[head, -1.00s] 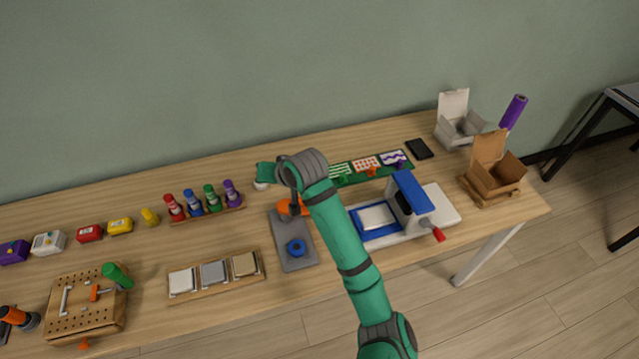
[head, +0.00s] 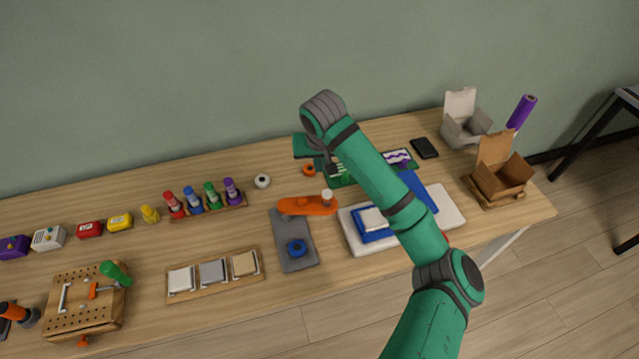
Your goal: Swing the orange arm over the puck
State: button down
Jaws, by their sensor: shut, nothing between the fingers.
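The orange arm (head: 308,206) lies across the back of a grey base plate (head: 290,257) and points right, past the plate's edge. A white knob (head: 327,194) stands up at its right end. My gripper (head: 335,168) is above the table behind the knob, empty and shut. Its fingers are small and partly hidden by my wrist.
A tray of square tiles (head: 214,287) lies to the left. A marker rack (head: 214,212), a white roll (head: 262,181) and an orange piece (head: 309,170) are behind.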

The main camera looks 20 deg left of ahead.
aim_at(308, 204)
notch_tip(308, 204, down, 9)
jog(key=shift+s+f, duration=0.15)
jog(key=shift+s, duration=0.2)
dwell(0.6)
jog(key=shift+d, duration=0.15)
